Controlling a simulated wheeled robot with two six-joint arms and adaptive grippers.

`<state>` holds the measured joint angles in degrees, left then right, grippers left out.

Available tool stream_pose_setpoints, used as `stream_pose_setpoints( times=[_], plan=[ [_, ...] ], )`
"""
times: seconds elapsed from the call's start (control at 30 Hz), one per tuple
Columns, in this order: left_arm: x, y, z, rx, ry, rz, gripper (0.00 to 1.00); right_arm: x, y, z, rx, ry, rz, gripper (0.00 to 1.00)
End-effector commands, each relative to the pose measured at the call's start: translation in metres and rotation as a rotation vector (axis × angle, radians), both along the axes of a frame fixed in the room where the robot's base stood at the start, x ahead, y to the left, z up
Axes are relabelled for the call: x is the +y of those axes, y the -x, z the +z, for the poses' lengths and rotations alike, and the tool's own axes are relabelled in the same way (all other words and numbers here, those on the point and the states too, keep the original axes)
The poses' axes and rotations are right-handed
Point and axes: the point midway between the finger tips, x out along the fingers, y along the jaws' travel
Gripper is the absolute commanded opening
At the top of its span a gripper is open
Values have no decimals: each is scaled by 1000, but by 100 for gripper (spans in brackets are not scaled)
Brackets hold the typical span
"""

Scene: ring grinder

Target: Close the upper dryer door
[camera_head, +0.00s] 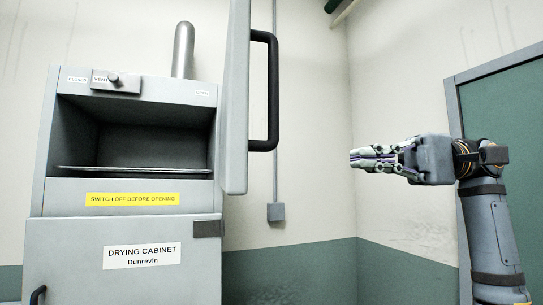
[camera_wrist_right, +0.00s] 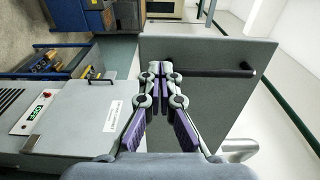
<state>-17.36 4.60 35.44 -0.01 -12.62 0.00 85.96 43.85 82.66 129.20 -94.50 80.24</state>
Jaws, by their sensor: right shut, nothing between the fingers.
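The upper dryer door (camera_head: 236,110) stands wide open at the right side of the drying cabinet (camera_head: 60,200), seen nearly edge-on in the head view, with a black handle (camera_head: 272,90) on its right face. The upper compartment (camera_head: 130,130) is exposed, with a shelf inside. In the right wrist view the grey door panel (camera_wrist_right: 205,100) and its handle (camera_wrist_right: 215,73) lie beyond the fingers. My right gripper (camera_head: 352,158) is shut and empty, pointing left, to the right of the door; a gap shows between them in the head view. My left gripper is not in view.
The lower cabinet door (camera_head: 70,255) looks shut. A grey wall box (camera_head: 275,212) with a conduit is on the wall behind. A green door (camera_head: 505,110) is at far right. The wrist view shows blue racks (camera_wrist_right: 50,62) at the left.

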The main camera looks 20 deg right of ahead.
Motion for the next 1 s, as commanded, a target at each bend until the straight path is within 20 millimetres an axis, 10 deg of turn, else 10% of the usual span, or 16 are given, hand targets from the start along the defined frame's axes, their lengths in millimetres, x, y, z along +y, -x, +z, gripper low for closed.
stream_pose_setpoints(
  times=[0.7,1.0],
  plan=[
    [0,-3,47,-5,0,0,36,124,-11,4,2,-2,2,0],
    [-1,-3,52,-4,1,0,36,139,-13,0,0,-3,-3,0]
  ],
)
